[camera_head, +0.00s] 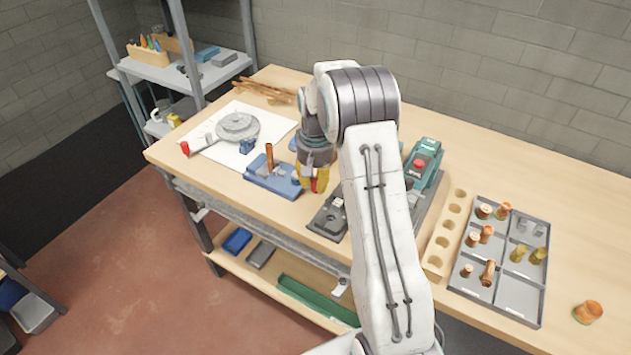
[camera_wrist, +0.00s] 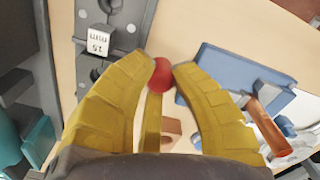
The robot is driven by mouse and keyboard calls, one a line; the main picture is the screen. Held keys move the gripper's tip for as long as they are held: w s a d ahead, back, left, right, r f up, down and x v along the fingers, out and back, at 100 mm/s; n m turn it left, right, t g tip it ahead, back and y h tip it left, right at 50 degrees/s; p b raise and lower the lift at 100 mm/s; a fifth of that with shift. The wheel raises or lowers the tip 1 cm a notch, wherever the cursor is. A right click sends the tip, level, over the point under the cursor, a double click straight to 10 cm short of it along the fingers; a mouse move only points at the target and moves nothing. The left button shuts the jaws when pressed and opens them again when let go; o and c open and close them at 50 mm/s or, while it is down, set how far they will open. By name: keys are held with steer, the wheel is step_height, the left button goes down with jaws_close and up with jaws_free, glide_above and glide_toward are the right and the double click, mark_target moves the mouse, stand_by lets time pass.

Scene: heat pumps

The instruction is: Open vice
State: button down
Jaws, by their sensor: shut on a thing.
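The blue vice (camera_head: 272,182) lies on the workbench, left of my gripper (camera_head: 316,186) in the head view. A copper pipe (camera_head: 269,155) stands upright at it; I cannot tell how tightly it is held. In the wrist view the blue vice (camera_wrist: 232,75) is at the right, with the copper pipe (camera_wrist: 268,122) slanting beside it. My gripper (camera_wrist: 161,70) has its yellow fingers shut on a red ball knob (camera_wrist: 161,77), which shows between the fingertips. The fingers hide how the knob joins the vice.
A grey block marked 15 mm (camera_wrist: 98,42) is on a dark plate close to my fingers. A dark grey tool (camera_head: 328,216) and a green machine with a red button (camera_head: 421,163) stand right of the vice. A sectioned tray (camera_head: 519,298) is farther right.

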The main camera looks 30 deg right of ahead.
steer(key=shift+d, duration=0.1)
steer(key=d+n, duration=0.1)
steer(key=w+d+n, duration=0.1)
steer(key=n, duration=0.2)
steer(key=w+d+n, duration=0.1)
steer(key=n, duration=0.1)
steer(key=shift+d+p, duration=0.3)
steer(key=w+n, duration=0.1)
steer(key=w+d+n+p, duration=0.1)
steer(key=n, duration=0.1)
steer(key=shift+d+n, duration=0.2)
steer(key=shift+n, duration=0.1)
steer(key=shift+w+d+n+p, duration=0.2)
steer(key=shift+w+n+p, duration=0.15)
steer(key=shift+w+n, duration=0.4)
steer(key=shift+w+d+n+p, duration=0.25)
steer(key=shift+w+n, duration=0.2)
steer(key=shift+n, duration=0.5)
